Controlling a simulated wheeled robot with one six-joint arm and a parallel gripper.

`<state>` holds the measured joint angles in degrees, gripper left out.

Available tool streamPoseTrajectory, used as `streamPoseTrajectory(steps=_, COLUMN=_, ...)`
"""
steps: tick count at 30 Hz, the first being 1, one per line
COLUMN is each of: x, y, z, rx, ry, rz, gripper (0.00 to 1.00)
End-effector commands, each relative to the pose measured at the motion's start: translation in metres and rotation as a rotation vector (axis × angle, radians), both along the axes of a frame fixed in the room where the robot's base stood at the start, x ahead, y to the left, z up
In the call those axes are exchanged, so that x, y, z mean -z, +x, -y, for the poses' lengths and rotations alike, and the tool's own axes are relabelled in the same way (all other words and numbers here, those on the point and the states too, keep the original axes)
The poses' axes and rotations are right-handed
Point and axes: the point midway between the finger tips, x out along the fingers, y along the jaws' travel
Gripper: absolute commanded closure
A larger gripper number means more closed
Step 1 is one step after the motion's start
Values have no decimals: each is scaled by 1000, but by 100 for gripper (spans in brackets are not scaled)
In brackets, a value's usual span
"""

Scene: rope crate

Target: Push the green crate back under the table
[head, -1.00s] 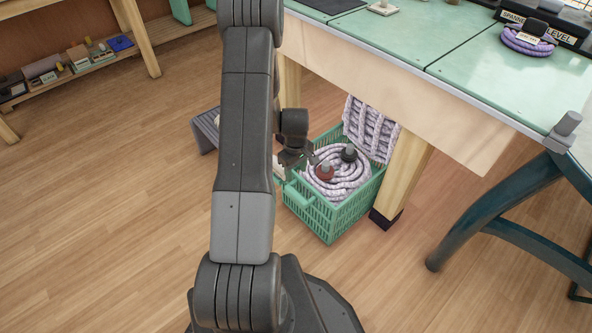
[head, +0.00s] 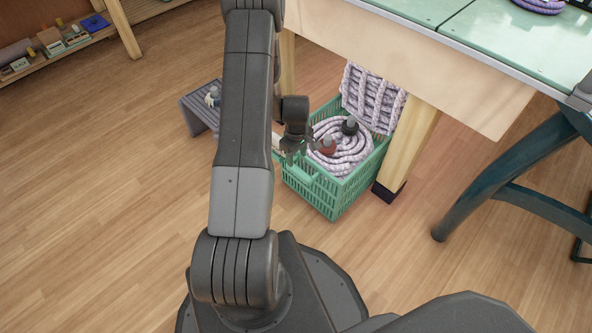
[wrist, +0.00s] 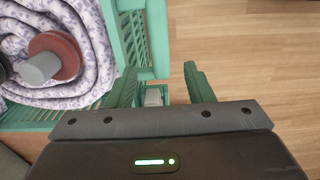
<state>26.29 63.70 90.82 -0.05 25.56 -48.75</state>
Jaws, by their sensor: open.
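The green crate (head: 322,197) stands on the floor beside a wooden table leg, partly under the table and with its near end sticking out. It holds coiled pale purple rope (head: 350,135) and a dark red, grey-knobbed piece (head: 327,146). My gripper (head: 296,152) is at the crate's near left end, pointing down. In the wrist view, the open fingers (wrist: 160,87) are on either side of the end of the crate's green edge bar (wrist: 158,45). Contact cannot be told. The crate's far end is hidden by rope and table.
The table (head: 440,50) overhangs the crate, with its wooden leg (head: 408,150) close on the right. A dark teal curved frame (head: 480,185) is at right. Floor in front is clear.

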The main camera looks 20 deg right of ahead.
Motion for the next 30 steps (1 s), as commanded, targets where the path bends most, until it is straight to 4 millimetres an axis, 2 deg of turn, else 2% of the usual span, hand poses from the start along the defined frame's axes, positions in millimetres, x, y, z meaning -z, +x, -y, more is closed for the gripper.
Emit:
streamPoseTrajectory(steps=1, x=16, y=0, z=0, rx=0, ry=1, rz=-1, gripper=53)
streamPoseTrajectory(steps=3, x=30, y=0, z=0, rx=0, ry=1, rz=-1, gripper=53)
streamPoseTrajectory(steps=9, x=63, y=0, z=0, rx=0, ry=0, rz=-1, gripper=53)
streamPoseTrajectory(steps=15, x=77, y=0, z=0, rx=0, ry=-1, rz=2, gripper=53)
streamPoseTrajectory(steps=24, x=78, y=0, z=0, rx=0, ry=-1, rz=2, gripper=53)
streamPoseTrajectory(steps=26, x=78, y=0, z=0, rx=0, ry=-1, rz=2, gripper=63)
streamPoseTrajectory(steps=30, x=78, y=0, z=0, rx=0, ry=-1, rz=2, gripper=90)
